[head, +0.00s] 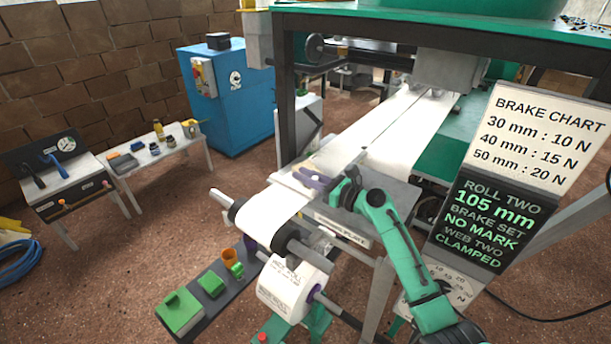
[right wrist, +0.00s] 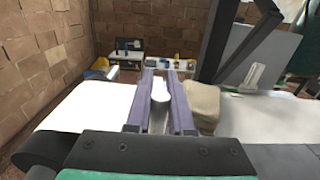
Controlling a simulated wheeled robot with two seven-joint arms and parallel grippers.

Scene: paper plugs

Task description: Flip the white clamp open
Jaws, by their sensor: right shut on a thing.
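My right gripper (head: 318,179) reaches from the lower right over the splice plate (head: 342,228), its purple fingers low over the white web (head: 272,203). In the right wrist view the fingers (right wrist: 160,100) are shut on a pale, rounded piece, which I take to be the white clamp (right wrist: 160,88). The fingers hide most of it, so its hinge and full angle cannot be told. A beige block (right wrist: 204,106) stands just right of the fingers. My left gripper is not in view.
A paper roll (head: 287,290) hangs below the plate. A dark shelf (head: 205,318) with green blocks and an orange cup (head: 229,254) lies at lower left. Sign boards (head: 490,220) stand close to the right of my arm. Two web strips run up to the machine.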

